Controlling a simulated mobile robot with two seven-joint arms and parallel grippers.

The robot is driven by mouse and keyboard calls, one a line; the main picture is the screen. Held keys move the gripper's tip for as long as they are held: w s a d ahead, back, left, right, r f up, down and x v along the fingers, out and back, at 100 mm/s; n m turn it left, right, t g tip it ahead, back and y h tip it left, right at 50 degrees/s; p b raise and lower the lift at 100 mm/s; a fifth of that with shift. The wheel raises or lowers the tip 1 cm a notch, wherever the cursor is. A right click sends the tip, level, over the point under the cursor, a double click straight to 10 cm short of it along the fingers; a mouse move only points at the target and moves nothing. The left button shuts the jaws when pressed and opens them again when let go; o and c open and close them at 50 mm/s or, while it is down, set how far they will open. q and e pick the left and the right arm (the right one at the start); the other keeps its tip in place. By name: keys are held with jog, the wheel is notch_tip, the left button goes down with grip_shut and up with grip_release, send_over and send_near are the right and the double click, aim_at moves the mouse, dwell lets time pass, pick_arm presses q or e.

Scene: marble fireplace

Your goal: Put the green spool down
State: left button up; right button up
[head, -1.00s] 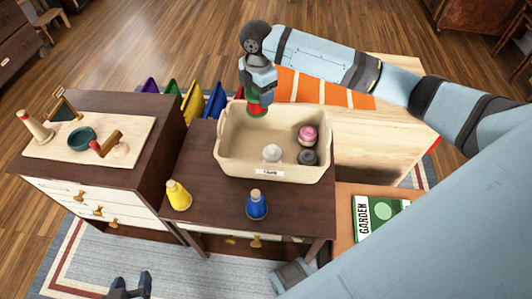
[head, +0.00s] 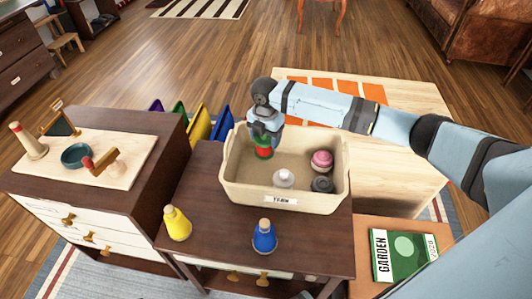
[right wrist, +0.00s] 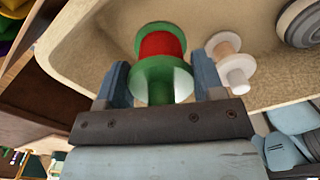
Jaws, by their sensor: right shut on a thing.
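The green spool (head: 264,153) has green flanges and a red middle. My right gripper (head: 265,140) is shut on it and holds it inside the left back part of a cream bin (head: 290,199) labelled "YARN". In the right wrist view the spool (right wrist: 160,45) sits between the two fingers (right wrist: 160,84), with the bin's wall and floor around it. Whether the spool touches the bin floor is hard to tell. My left gripper is out of view.
In the bin are a white spool (head: 284,178), a pink one (head: 322,160) and a dark grey one (head: 322,184). The bin's middle floor is clear.

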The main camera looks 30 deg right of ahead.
aim_at(266, 150)
jog(key=shift+f, duration=0.75)
notch_tip(266, 150, down, 4)
jog(key=shift+f+b, duration=0.1)
jog(key=shift+b, duration=0.55)
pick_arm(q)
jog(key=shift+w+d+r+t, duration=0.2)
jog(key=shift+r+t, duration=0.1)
pick_arm(e)
jog(key=o, duration=1)
jog(key=shift+f, duration=0.1)
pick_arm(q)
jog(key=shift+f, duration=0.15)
